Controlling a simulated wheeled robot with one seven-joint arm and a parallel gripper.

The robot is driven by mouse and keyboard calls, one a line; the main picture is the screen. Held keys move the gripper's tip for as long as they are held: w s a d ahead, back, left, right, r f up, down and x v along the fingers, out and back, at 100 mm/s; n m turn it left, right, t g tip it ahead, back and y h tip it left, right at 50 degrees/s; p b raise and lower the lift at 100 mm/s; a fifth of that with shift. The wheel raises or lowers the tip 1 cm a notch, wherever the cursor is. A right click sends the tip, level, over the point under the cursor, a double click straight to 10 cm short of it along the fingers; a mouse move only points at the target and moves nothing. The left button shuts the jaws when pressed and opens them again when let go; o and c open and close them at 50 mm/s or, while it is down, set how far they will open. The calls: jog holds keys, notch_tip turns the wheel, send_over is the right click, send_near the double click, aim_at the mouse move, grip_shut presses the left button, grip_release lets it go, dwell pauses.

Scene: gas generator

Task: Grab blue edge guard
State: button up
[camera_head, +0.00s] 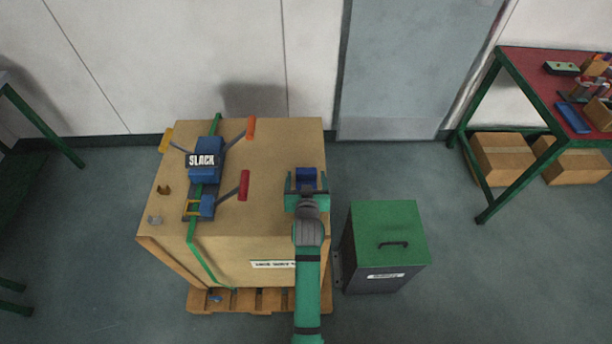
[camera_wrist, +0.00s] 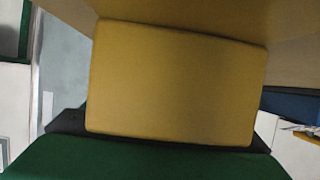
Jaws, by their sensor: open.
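A small blue piece (camera_head: 306,174), which looks like the blue edge guard, is at the right part of the top of a large cardboard box (camera_head: 270,145) in the head view. My teal gripper (camera_head: 306,186) is over the box's right side. Its fingers are apart, one on each side of the blue piece. I cannot tell whether they touch it. In the wrist view a yellow slab with rounded corners (camera_wrist: 175,82) fills the middle, and I cannot tell what it is. The blue piece is not clearly visible there.
A blue ratchet labelled SLACK (camera_head: 205,160), with orange and red handles, sits on a green strap (camera_head: 196,250) on the box's left. The box stands on a wooden pallet (camera_head: 240,300). A green-lidded bin (camera_head: 390,225) is to the right. A red-topped table (camera_head: 535,75) stands far right.

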jog(key=shift+w+f, duration=0.25)
jog(key=shift+w, duration=0.4)
jog(key=c, duration=1.2)
jog(key=shift+o, duration=0.2)
jog(key=shift+r, duration=0.1)
